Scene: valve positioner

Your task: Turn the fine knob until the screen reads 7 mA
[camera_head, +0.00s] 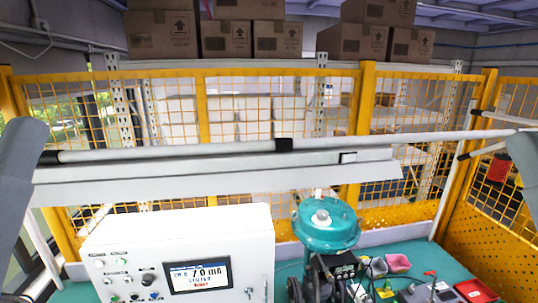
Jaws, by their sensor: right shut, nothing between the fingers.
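The white control box (240,235) stands at the lower left with its front panel facing me. Its screen (199,276) appears to read 7.0 mA, with smaller lines of text too small to read. Left of the screen are a larger black knob (148,279) and several small knobs and buttons. Their labels are too small to tell which is the fine knob. My left gripper is out of view.
A yellow mesh fence (270,105) closes off the back.

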